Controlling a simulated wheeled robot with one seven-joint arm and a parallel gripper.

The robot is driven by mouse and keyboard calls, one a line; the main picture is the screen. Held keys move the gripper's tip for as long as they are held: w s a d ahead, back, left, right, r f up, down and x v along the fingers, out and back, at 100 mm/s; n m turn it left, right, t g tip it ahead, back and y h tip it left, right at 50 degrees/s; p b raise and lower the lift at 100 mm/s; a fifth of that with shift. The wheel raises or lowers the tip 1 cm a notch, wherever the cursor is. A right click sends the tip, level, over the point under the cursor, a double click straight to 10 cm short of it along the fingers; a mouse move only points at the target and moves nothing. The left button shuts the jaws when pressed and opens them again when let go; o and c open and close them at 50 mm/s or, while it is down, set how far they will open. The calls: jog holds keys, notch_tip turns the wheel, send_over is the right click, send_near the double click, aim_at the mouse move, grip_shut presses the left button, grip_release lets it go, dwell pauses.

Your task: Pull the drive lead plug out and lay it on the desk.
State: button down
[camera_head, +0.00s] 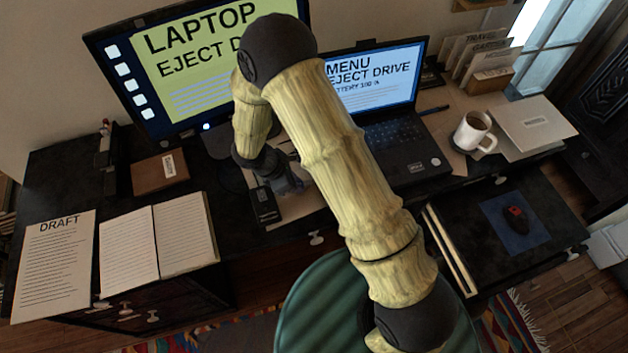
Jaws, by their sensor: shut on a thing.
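My gripper (287,184) is low over the desk (62,163), left of the laptop (398,140). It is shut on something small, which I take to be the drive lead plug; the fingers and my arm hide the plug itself. A small black box (264,206), likely the drive, lies just left of and in front of my gripper. I cannot tell whether the plug is still seated in a socket. The laptop screen reads "MENU EJECT DRIVE BATTERY 100 %".
A monitor (125,75) stands behind my arm. An open notebook (157,242), a draft sheet (52,265) and a brown box (160,173) lie at left. A white mug (474,132) stands right of the laptop. A green chair (318,305) is in front.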

jog(key=shift+s+a, duration=0.25)
jog(key=shift+a, duration=0.7)
